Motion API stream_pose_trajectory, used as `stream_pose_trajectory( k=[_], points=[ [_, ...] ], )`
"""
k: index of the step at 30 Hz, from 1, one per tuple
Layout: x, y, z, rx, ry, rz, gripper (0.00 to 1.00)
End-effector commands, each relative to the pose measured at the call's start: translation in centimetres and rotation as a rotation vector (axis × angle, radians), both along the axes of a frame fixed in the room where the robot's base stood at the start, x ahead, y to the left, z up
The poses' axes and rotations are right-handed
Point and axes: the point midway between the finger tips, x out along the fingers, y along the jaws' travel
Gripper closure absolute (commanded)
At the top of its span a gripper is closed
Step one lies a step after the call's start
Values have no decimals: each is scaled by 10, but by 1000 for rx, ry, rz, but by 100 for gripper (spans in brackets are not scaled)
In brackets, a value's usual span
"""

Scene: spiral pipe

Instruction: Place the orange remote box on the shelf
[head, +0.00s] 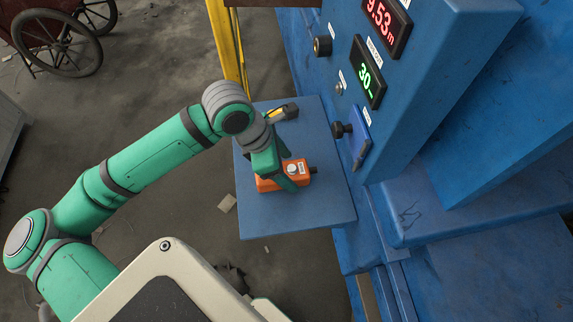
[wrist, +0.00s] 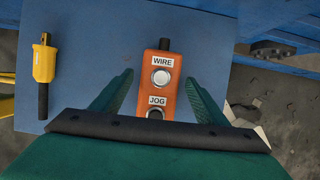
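The orange remote box (head: 297,170) has round buttons labelled WIRE and JOG and a black end; it is over or on the blue shelf (head: 310,215) of the blue machine. In the wrist view the orange remote box (wrist: 160,85) lies between the two green fingers of my gripper (wrist: 158,88). Gaps show on both sides of the box, so the fingers are apart and not touching it. In the head view my gripper (head: 287,170) reaches down over the box and hides part of it. The blue shelf (wrist: 100,60) fills the background in the wrist view.
A yellow and black tool (head: 283,113) lies at the shelf's back edge; it also shows in the wrist view (wrist: 43,70). The blue machine panel (head: 420,90) with displays and knobs rises right of the shelf. A yellow post (head: 225,45) stands behind. The shelf's front is clear.

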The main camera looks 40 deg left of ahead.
Motion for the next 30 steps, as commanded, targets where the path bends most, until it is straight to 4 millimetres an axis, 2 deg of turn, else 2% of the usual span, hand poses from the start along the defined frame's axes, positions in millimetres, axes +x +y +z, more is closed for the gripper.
stream_pose_trajectory(
  k=[7, 11, 14, 24, 30],
  points=[
    [0, 0, 1, 0, 0, 0, 33],
    [-1, 2, 8, 2, 0, 1, 33],
    [-6, 6, 20, 4, 1, 1, 33],
    [-25, 23, 82, 4, 1, 1, 33],
    [-32, 28, 106, 2, 0, 1, 33]
  ],
)
